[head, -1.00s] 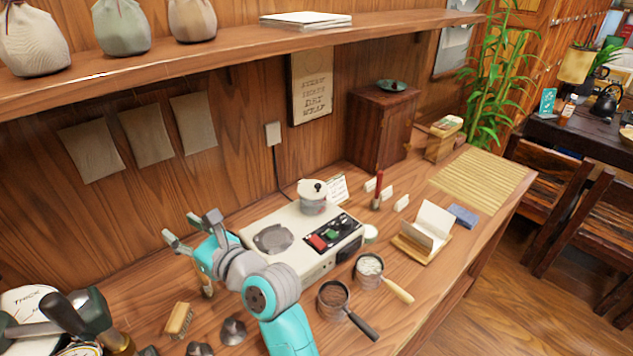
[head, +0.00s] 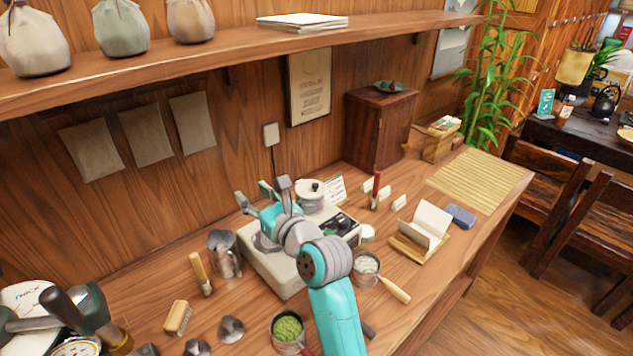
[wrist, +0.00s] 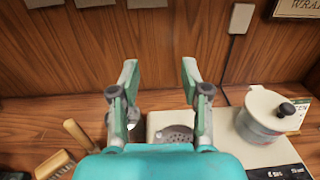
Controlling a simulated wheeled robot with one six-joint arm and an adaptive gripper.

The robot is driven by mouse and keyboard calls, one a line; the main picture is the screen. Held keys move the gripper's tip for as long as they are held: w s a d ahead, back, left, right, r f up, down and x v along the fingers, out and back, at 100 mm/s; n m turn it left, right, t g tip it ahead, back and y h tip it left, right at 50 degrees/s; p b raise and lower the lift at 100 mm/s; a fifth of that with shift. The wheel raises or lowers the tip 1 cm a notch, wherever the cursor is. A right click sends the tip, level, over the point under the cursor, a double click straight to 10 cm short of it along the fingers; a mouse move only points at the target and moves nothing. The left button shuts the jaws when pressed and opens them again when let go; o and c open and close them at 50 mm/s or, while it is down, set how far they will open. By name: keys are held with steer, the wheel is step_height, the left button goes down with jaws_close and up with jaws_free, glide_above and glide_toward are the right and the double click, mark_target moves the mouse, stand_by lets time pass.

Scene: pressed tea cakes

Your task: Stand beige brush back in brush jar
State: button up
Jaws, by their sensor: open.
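A brush with a beige handle (head: 198,268) stands nearly upright at the left of the worktop; its handle also shows, slanted, at lower left in the wrist view (wrist: 78,134). A grey metal jar (head: 226,262) stands just right of it, apart from it; I cannot tell surely that this is the brush jar. A red-handled tool (head: 376,188) stands upright farther right. My gripper (head: 252,192) is open and empty, raised near the wall above the beige machine's left end. In the wrist view, nothing is between its fingers (wrist: 159,68).
The beige machine (head: 277,277) with a lidded pot (head: 310,193) is under my arm. A block brush (head: 177,318), a green-filled pan (head: 288,329) and a handled strainer (head: 367,267) stand in front. The shelf (head: 200,70) overhangs the back.

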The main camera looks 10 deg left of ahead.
steer(key=w+d+m+t+h, duration=0.2)
steer(key=w+d, duration=0.4)
steer(key=d, duration=0.5)
steer(key=shift+w+d+r+m+t+h, duration=0.2)
steer(key=shift+w+d+m+t+h, duration=0.1)
steer(key=shift+t+h, duration=0.15)
